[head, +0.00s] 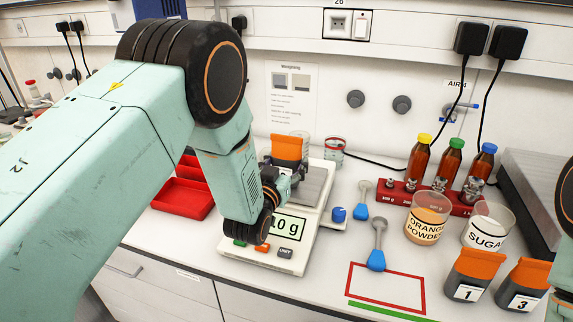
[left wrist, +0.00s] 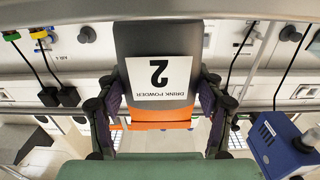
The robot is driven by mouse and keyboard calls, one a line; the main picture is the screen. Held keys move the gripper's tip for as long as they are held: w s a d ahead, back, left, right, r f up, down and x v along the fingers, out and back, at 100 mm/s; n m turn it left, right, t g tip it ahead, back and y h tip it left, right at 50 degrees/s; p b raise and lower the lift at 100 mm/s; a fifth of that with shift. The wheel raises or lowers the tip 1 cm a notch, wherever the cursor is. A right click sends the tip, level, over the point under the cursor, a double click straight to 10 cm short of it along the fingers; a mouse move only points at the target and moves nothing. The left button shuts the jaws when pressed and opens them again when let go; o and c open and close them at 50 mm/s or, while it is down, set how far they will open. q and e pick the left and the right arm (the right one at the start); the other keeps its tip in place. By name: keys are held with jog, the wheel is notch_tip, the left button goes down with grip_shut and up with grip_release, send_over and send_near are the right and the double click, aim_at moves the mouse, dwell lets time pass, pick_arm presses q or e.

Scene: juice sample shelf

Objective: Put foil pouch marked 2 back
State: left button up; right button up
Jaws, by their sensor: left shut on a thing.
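The foil pouch marked 2 (left wrist: 150,45) is grey with an orange top band and a white "DRINK POWDER 2" label, inverted in the left wrist view. My left gripper (left wrist: 158,84) is shut on it, one finger at each side. In the head view the pouch's orange top (head: 287,147) shows above my left gripper (head: 281,172), over the scale (head: 310,215); its lower part is hidden, so I cannot tell whether it touches the pan. Pouch 1 (head: 468,291) and pouch 3 (head: 521,298) stand at the front right. My right gripper is out of view.
A bare red-outlined rectangle (head: 387,289) lies left of pouch 1, with a green strip (head: 388,310) in front. Spoons (head: 377,258), an orange powder beaker (head: 428,217), a sugar beaker (head: 488,225) and capped bottles (head: 449,165) stand behind. Red trays (head: 183,197) lie left of the scale.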

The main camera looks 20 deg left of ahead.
pick_arm(q)
jog(key=shift+a+f, duration=0.15)
jog(key=shift+a, duration=0.1)
jog(key=shift+d+f, duration=0.2)
jog(key=shift+d, duration=0.05)
jog(key=o, duration=1.5)
jog(key=shift+a+f, duration=0.1)
jog(key=shift+a, duration=0.1)
jog(key=shift+c, duration=0.2)
jog(key=shift+d, duration=0.15)
